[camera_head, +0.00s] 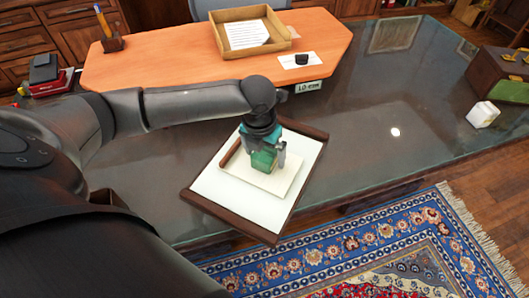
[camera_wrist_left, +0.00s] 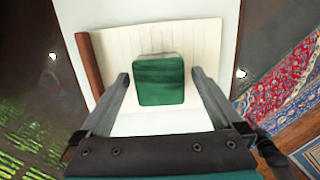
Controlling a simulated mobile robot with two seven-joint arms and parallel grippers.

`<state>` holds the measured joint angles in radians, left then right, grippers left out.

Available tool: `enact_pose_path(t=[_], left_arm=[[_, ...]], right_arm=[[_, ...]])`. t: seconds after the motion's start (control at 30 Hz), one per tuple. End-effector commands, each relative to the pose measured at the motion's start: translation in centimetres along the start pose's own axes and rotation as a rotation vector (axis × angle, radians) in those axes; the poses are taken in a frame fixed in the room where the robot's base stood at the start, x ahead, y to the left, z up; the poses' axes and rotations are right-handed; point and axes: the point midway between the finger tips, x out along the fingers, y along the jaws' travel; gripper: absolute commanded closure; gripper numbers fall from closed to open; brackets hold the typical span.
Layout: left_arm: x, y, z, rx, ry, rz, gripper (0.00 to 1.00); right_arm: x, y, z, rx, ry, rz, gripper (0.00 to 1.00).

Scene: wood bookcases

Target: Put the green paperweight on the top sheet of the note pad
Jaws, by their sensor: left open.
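The green paperweight (camera_head: 263,160) is a small green block on the pale note pad (camera_head: 239,170). In the left wrist view the paperweight (camera_wrist_left: 160,80) stands on the lined top sheet of the note pad (camera_wrist_left: 205,45), between my left gripper's fingers, with a gap on each side. My left gripper (camera_head: 266,158) is open and reaches down over the paperweight, hiding part of it in the head view. The left wrist view shows both fingertips of the left gripper (camera_wrist_left: 160,75) apart. My right gripper does not show.
The note pad lies on a white desk blotter (camera_head: 213,190) with dark wooden side bars. Behind is an orange wooden surface (camera_head: 160,65) with a paper tray (camera_head: 275,45) and a pen holder (camera_head: 111,43). A white block (camera_head: 483,114) sits at the right. Glass desktop between is clear.

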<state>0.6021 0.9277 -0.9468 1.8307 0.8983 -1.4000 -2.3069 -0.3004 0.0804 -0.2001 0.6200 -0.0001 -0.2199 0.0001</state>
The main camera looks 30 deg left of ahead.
Motion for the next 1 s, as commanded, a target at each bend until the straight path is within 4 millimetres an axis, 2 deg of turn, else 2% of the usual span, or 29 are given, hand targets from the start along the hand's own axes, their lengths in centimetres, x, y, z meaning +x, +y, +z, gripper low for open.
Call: enact_pose_path(t=[0.17,0.4,0.6,0.8,1.0], left_arm=[[-2.1,0.1,0.2,0.0,-0.004,0.001,0.0],[-7.4,0.0,0.2,0.0,-0.005,0.0,0.0],[-10.8,0.0,0.2,-0.001,-0.003,-0.001,0.0],[-12.2,0.0,0.1,-0.002,-0.001,0.0,0.0],[-12.3,0.0,0.1,-0.002,0.0,-0.001,0.0]], right_arm=[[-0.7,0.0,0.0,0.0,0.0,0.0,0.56],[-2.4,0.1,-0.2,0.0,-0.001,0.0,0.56],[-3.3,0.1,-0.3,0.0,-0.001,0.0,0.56],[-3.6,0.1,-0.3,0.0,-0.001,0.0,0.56],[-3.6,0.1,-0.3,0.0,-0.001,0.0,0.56]])
